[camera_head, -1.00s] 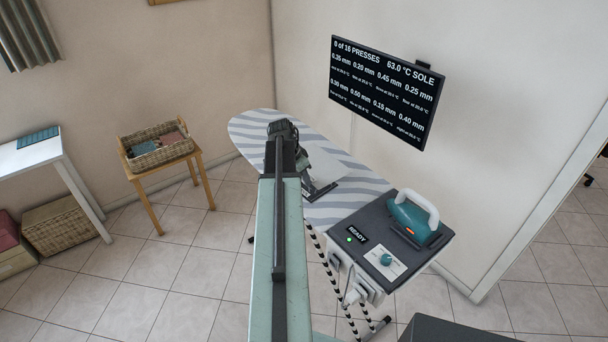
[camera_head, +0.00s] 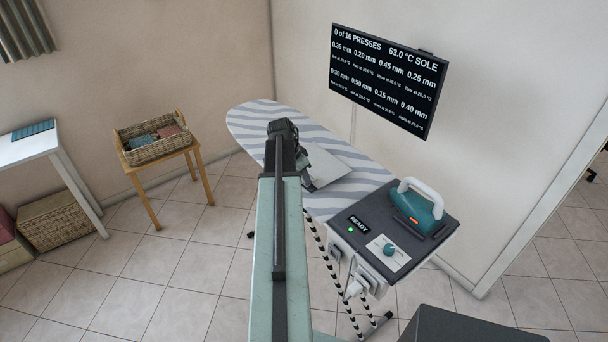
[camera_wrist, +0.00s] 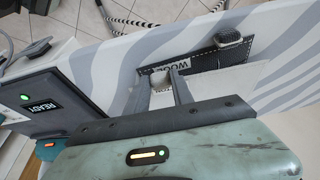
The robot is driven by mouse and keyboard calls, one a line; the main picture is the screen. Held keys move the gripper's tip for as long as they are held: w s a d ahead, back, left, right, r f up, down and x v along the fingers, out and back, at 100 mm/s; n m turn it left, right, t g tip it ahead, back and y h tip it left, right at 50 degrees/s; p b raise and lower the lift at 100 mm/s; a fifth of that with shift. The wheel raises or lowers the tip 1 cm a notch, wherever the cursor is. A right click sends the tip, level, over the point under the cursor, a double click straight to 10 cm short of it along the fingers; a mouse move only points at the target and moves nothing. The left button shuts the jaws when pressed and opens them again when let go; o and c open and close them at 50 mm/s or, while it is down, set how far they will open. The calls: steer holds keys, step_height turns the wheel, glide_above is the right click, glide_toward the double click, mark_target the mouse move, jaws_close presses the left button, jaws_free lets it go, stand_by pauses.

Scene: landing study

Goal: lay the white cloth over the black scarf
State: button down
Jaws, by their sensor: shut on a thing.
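The black scarf (camera_wrist: 205,57) lies on the striped board in the wrist view, with a label reading WOOL. The white cloth (camera_wrist: 222,82) reaches from my fingers to the right and overlaps the scarf's near side; the scarf's far strip stays bare. My gripper (camera_wrist: 158,82) is shut on the cloth's edge, low over the board. In the head view the cloth (camera_head: 328,166) shows as a pale sheet right of my arm, which hides part of it. I cannot tell how much of the cloth rests on the scarf.
A small grey ridged object (camera_wrist: 229,38) sits at the scarf's far edge. The iron (camera_head: 418,207) stands on a dark station (camera_head: 358,222) at the near end of the striped ironing board (camera_head: 252,121). A wall screen (camera_head: 388,80) hangs behind. A basket (camera_head: 160,155) stands on a stool.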

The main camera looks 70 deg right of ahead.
steer(key=shift+w+f+b, duration=0.1)
steer(key=shift+f+b, duration=0.4)
steer(key=shift+f, duration=0.05)
steer(key=shift+f+b, duration=0.45)
steer(key=shift+f, duration=0.05)
steer(key=c, duration=1)
jaws_free()
steer(key=shift+r, duration=0.1)
step_height(320, 180, up, 7)
steer(key=p, duration=0.7)
steer(key=shift+w, duration=0.1)
